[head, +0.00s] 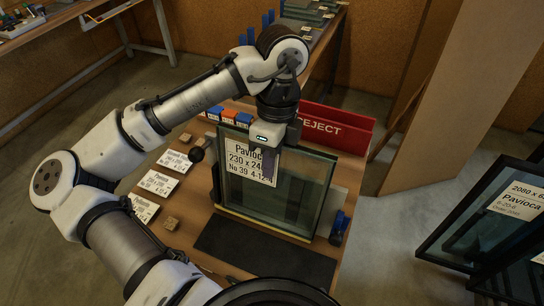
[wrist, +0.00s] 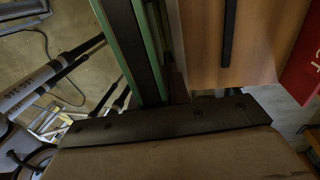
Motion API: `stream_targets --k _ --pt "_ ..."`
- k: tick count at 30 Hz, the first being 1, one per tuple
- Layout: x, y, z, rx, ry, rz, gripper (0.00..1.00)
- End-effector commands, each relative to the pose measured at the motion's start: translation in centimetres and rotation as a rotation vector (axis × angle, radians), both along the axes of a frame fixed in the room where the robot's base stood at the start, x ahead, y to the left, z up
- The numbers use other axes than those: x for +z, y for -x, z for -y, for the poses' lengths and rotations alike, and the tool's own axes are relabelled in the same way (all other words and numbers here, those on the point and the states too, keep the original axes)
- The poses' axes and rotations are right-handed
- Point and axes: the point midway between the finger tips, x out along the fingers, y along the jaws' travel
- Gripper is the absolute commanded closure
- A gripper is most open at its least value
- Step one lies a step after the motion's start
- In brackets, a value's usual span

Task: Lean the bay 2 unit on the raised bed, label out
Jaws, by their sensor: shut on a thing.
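A glass unit (head: 305,190) with dark edges and greenish glass stands on the bench, leaning or near upright; I cannot tell its exact tilt. A white label (head: 250,164) reading "Pavioca 230 x 240 No 39 4-12-4" is on its upper left and faces the head camera. My gripper (head: 268,150) is shut on the unit's top edge. The wrist view shows the unit's edge (wrist: 136,40), two green panes with a dark strip between. A pale wooden strip (head: 266,227) runs along the unit's bottom; whether the unit touches it is unclear. No bay number is readable.
A red REJECT bin (head: 336,128) stands behind the unit. White cards (head: 158,183) and small wooden blocks lie at left. A dark mat (head: 262,254) lies bare in front. Dark framed panes (head: 490,225) stand beyond the bench.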

Motion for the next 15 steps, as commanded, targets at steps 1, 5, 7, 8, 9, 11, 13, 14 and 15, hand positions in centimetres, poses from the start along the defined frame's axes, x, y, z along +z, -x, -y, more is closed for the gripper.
stream_targets --k 1,5,7,8,9,11,13,14,15 --pt "0.11 -0.02 -0.01 0.001 0.000 0.001 1.00" --pt "0.11 -0.02 -0.01 0.001 0.000 0.001 1.00" --pt "0.11 -0.02 -0.01 0.001 0.000 0.001 0.77" --pt "0.11 -0.02 -0.01 0.001 0.000 0.001 0.73" --pt "0.10 -0.01 -0.02 0.001 0.000 0.001 0.68" --pt "0.08 -0.01 -0.02 0.000 0.000 0.000 0.60" --pt "0.07 -0.01 -0.01 0.000 0.000 0.000 0.56" --pt "0.06 0.00 -0.01 0.000 0.000 0.000 0.56" --pt "0.05 -0.01 -0.01 0.000 0.000 0.000 0.56"
